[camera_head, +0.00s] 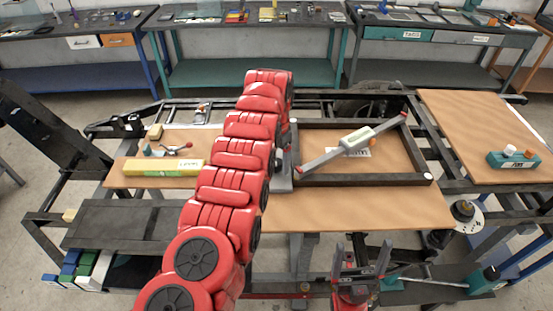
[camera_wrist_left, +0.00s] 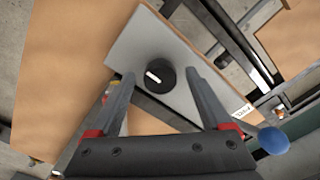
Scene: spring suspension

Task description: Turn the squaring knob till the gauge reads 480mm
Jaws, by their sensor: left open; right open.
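A round black knob (camera_wrist_left: 160,77) with a white pointer mark sits on a grey plate (camera_wrist_left: 150,40) in the left wrist view. My left gripper (camera_wrist_left: 160,80) is open, with one finger on each side of the knob in that view; whether they touch it I cannot tell. In the head view my red left arm hides the knob and most of that gripper. A diagonal bar gauge (camera_head: 357,138) with a pale middle body lies across the dark rectangular frame (camera_head: 360,181); its reading is too small to make out. My right gripper (camera_head: 362,246) is open and empty near the bottom.
A green block (camera_head: 512,160) stands on the right-hand board (camera_head: 465,125). A blue ball handle (camera_wrist_left: 273,140) is close to the left gripper's right side.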

